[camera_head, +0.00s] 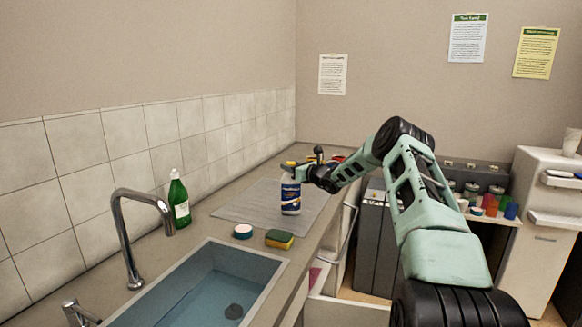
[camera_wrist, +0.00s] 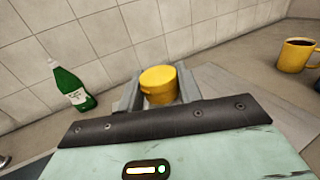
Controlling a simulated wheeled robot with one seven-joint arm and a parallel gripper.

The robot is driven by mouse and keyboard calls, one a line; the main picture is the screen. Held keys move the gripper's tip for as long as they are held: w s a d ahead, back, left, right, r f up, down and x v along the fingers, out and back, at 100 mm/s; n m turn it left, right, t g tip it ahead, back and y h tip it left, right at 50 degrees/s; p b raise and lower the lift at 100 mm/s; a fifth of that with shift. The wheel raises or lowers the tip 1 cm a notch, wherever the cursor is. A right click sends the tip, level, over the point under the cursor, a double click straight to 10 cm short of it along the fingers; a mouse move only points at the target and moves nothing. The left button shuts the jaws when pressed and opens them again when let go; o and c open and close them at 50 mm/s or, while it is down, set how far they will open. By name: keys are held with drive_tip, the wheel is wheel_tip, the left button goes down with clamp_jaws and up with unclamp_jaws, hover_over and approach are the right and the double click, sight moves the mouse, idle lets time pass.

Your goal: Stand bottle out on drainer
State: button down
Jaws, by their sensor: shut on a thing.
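A white and blue bottle (camera_head: 291,197) with a yellow cap (camera_wrist: 158,79) is upright in my gripper (camera_head: 298,173). In the wrist view, the two fingers of my gripper (camera_wrist: 157,92) close on either side near the cap. The grey drainer mat (camera_head: 247,204) lies on the counter under and behind the bottle. The bottle's base is over the mat's front part; I cannot tell whether it touches. The mat also shows at the right in the wrist view (camera_wrist: 225,88).
A green bottle (camera_head: 179,203) stands by the tiled wall. A blue-and-white round item (camera_head: 243,231) and a sponge (camera_head: 279,239) lie between the mat and the sink (camera_head: 262,262). A curved tap (camera_head: 127,232) rises beside it. A yellow mug (camera_wrist: 296,55) stands beyond the mat.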

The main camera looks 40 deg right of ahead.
drive_tip(key=c, duration=1.4)
unclamp_jaws()
drive_tip(key=shift+f, duration=0.2)
drive_tip(key=o, duration=0.5)
drive_tip(key=shift+c, duration=0.2)
drive_tip(key=shift+r, duration=0.1)
drive_tip(key=shift+r, duration=0.1)
drive_tip(key=s+b, duration=0.3)
drive_tip(key=s, duration=0.9)
